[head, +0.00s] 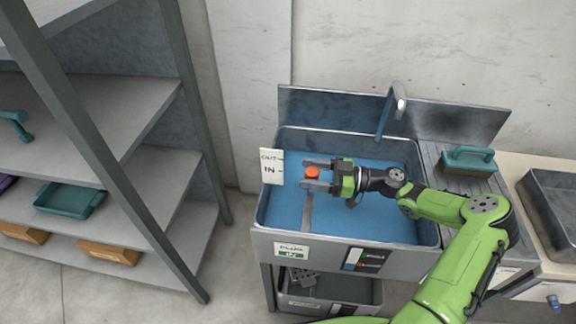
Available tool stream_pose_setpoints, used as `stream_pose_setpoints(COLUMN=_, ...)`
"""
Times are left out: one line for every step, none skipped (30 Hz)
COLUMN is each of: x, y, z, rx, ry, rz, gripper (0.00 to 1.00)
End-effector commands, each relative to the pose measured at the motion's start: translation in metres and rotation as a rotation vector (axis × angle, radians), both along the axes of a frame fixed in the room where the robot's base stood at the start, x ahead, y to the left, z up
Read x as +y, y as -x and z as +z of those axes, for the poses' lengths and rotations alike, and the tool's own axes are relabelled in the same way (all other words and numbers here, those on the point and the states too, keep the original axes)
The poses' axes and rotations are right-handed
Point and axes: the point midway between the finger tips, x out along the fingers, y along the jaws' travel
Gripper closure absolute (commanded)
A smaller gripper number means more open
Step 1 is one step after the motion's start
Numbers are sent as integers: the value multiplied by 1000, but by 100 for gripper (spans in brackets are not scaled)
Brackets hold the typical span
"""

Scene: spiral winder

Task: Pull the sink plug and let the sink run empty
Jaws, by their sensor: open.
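The metal sink (432,232) stands in the middle and holds blue water (350,222). An orange knob (312,173) shows at the left side of the basin, and it looks like the plug's handle. A grey strip (307,213) runs down below it. My gripper (314,173) is open, its two fingers pointing left, one on each side of the orange knob in the picture. I cannot tell whether the fingers touch it. A white sign (271,167) reading OUT and IN is at the sink's left rim.
A faucet (390,105) rises at the back of the sink. A teal-handled brush (468,161) lies on the ribbed drainboard at right. A metal tray (553,200) is further right. A shelf rack (110,130) with bins stands at left. A lower tray (330,300) is under the sink.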

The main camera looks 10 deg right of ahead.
Motion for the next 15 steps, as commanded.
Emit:
stream_pose_setpoints(x=-1, y=1, z=0, rx=0, ry=0, rz=-2, gripper=36)
stream_pose_setpoints(x=-1, y=1, z=0, rx=0, ry=0, rz=-2, gripper=36)
stream_pose_setpoints(x=-1, y=1, z=0, rx=0, ry=0, rz=-2, gripper=36)
stream_pose_setpoints(x=-1, y=1, z=0, rx=0, ry=0, rz=-2, gripper=36)
stream_pose_setpoints(x=-1, y=1, z=0, rx=0, ry=0, rz=-2, gripper=36)
stream_pose_setpoints(x=-1, y=1, z=-1, rx=-1, ry=0, rz=-2, gripper=36)
stream_pose_setpoints(x=-1, y=1, z=-1, rx=0, ry=1, rz=-2, gripper=36)
stream_pose_setpoints(x=-1, y=1, z=-1, rx=0, ry=1, rz=-1, gripper=36)
stream_pose_setpoints(x=-1, y=1, z=-1, rx=0, ry=1, rz=-1, gripper=36)
stream_pose_setpoints(x=-1, y=1, z=-1, rx=0, ry=1, rz=-1, gripper=41)
stream_pose_setpoints(x=-1, y=1, z=-1, rx=0, ry=1, rz=-1, gripper=45)
stream_pose_setpoints(x=-1, y=1, z=-1, rx=0, ry=1, rz=-1, gripper=51)
stream_pose_setpoints(x=-1, y=1, z=-1, rx=0, ry=1, rz=-1, gripper=56)
stream_pose_setpoints(x=-1, y=1, z=-1, rx=0, ry=1, rz=-1, gripper=60)
stream_pose_setpoints(x=-1, y=1, z=-1, rx=0, ry=1, rz=-1, gripper=67)
